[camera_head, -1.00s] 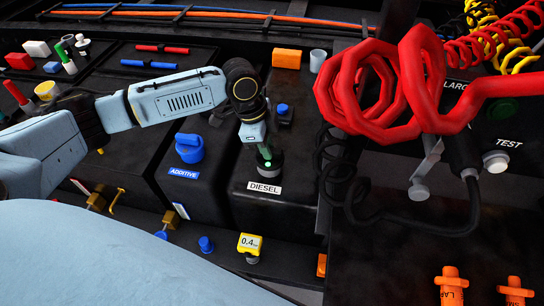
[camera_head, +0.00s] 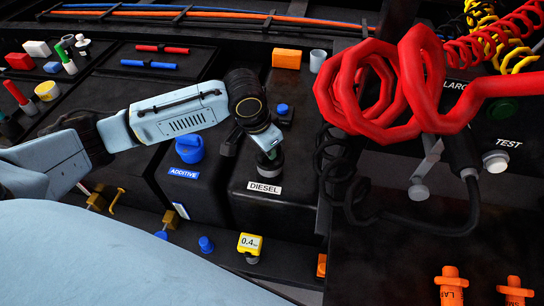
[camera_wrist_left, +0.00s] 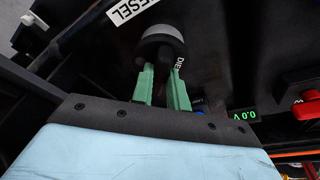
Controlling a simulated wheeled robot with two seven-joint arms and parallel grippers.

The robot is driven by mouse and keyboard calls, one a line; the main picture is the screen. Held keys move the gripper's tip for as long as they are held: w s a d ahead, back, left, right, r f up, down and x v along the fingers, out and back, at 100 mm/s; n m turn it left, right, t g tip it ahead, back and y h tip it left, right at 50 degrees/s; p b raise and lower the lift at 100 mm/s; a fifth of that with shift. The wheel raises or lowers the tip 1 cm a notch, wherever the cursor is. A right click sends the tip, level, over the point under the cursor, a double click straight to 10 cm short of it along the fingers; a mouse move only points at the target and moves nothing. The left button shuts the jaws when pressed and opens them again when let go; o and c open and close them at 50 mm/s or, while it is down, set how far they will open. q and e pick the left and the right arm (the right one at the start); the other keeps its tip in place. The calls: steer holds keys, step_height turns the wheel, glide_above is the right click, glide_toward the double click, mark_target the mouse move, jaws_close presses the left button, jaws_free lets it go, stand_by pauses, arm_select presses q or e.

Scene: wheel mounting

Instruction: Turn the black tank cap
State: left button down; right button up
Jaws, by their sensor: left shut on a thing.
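The black tank cap (camera_head: 269,165) sits on the dark tank behind the DIESEL label (camera_head: 264,188) in the head view. It also shows in the left wrist view (camera_wrist_left: 160,46), round and black with a grey top, between two green fingers. My left gripper (camera_head: 266,153) comes down on the cap from the upper left, tilted; its fingers (camera_wrist_left: 163,72) are shut on the cap's sides. Its wrist partly hides the fingers in the head view. My right gripper is not in view.
A blue cap (camera_head: 189,148) stands on the ADDITIVE tank to the left. A blue-topped fitting (camera_head: 283,112) stands just behind the black cap. A coiled red hose (camera_head: 385,85) and a black cable (camera_head: 335,195) lie close on the right. A yellow gauge (camera_head: 250,243) is in front.

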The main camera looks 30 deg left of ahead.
arm_select(q)
steer(key=c, duration=1.3)
jaws_free()
steer(key=v, duration=1.3)
steer(key=shift+r, duration=0.15)
steer(key=shift+s, duration=0.1)
